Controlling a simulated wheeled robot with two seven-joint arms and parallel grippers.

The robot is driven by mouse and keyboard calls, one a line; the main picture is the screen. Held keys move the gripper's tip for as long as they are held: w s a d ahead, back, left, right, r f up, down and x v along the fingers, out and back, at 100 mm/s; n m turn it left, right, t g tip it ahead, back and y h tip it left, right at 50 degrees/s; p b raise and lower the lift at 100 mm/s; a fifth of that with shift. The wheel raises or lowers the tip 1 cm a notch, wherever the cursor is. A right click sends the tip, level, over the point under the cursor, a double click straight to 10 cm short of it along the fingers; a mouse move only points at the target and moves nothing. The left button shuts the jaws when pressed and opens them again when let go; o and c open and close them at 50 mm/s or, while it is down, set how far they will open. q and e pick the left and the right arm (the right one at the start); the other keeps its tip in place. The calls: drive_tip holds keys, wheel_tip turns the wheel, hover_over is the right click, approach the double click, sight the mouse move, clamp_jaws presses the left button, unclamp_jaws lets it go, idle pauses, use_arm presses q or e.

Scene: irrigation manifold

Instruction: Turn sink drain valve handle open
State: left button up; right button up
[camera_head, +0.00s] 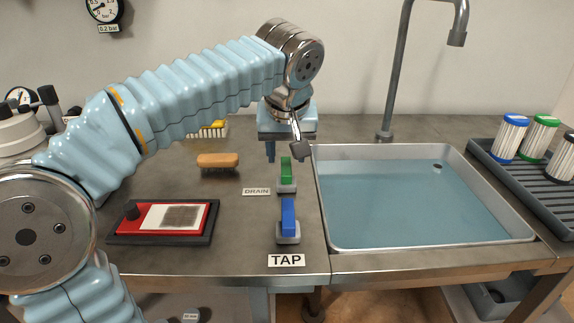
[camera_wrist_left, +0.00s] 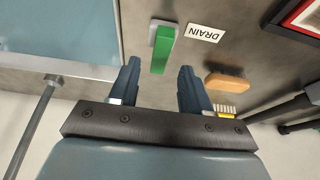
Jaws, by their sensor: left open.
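The green drain handle (camera_head: 286,170) sits on a small grey base on the counter, beside the label reading DRAIN (camera_head: 256,191). In the left wrist view the green handle (camera_wrist_left: 162,50) lies between the lines of the two fingers, ahead of their tips. My left gripper (camera_head: 284,152) is open and empty, behind and above the handle in the head view; its fingers also show in the left wrist view (camera_wrist_left: 158,72). I see no contact with the handle. The sink (camera_head: 420,244) to the right is filled with water. My right gripper is not in view.
A blue handle (camera_head: 288,216) with a TAP label (camera_head: 286,260) stands nearer the front edge. An orange-brown brush or sponge (camera_head: 217,161) and a red-framed board (camera_head: 163,218) lie left. A faucet (camera_head: 397,75) rises behind the sink; a rack of filter cartridges (camera_head: 522,172) stands right.

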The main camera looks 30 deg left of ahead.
sight(286, 166)
use_arm(q)
drive_tip(key=shift+x, duration=1.95)
clamp_jaws()
